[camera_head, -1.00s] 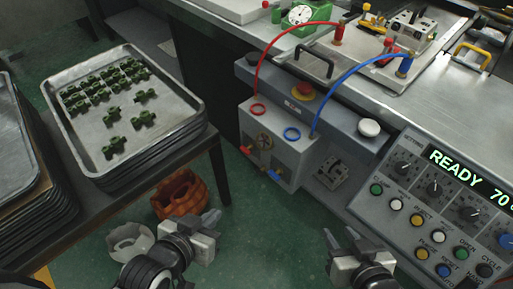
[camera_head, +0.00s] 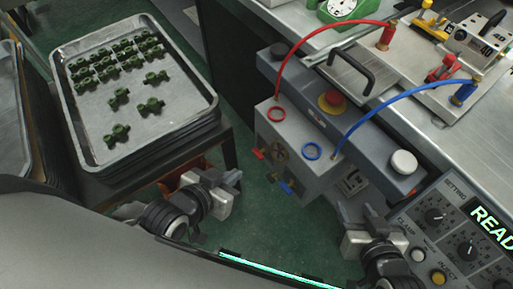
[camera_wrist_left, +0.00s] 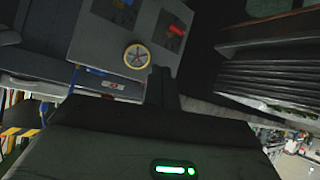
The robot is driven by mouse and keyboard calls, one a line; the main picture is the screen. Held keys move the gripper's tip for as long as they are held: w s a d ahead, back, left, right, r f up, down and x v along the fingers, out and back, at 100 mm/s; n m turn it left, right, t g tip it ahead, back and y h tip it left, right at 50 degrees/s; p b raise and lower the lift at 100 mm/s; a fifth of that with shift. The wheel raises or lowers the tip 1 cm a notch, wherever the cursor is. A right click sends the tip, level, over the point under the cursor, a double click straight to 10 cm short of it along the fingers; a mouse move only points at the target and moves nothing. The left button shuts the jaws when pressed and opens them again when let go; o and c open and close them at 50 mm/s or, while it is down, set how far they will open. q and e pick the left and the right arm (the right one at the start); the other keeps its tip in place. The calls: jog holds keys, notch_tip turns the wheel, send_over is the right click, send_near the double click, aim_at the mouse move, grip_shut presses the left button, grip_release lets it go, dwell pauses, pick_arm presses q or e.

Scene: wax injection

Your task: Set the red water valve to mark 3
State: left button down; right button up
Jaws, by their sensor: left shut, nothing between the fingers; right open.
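The red water valve (camera_head: 258,154) is a small red lever on the front of a grey box (camera_head: 308,168). A blue lever (camera_head: 286,187) sits lower on the box. My left gripper (camera_head: 234,180) is shut and empty, in front of and below the box, apart from the red lever. In the left wrist view its fingers (camera_wrist_left: 163,88) point toward the box. My right gripper (camera_head: 369,215) is open and empty, right of the box.
A tray (camera_head: 190,121) of green parts stands on a table at left. Red (camera_head: 318,38) and blue (camera_head: 400,96) hoses arch from the box to the bench. A control panel (camera_head: 450,232) is at the right. An orange container (camera_head: 188,177) sits behind my left arm.

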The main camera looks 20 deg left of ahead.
pick_arm(q)
jog(key=w+a+r+m+g+h, duration=0.1)
jog(key=w+a+m+g+h, duration=0.1)
jog(key=w+m, duration=0.3)
jog(key=shift+w+a+g, duration=0.3)
jog(key=shift+w+g, duration=0.4)
jog(key=shift+w, duration=0.2)
pick_arm(e)
jog(key=shift+w+r, duration=0.25)
jog(key=shift+w, duration=0.1)
pick_arm(q)
jog(key=b, duration=0.2)
send_over(255, 152)
jog(key=s, duration=0.2)
notch_tip(255, 152, down, 7)
jog(key=f, duration=0.2)
jog(key=shift+d+f, duration=0.35)
jog(key=shift+f, duration=0.6)
pick_arm(e)
jog(key=shift+a+f, duration=0.2)
jog(key=shift+f, duration=0.25)
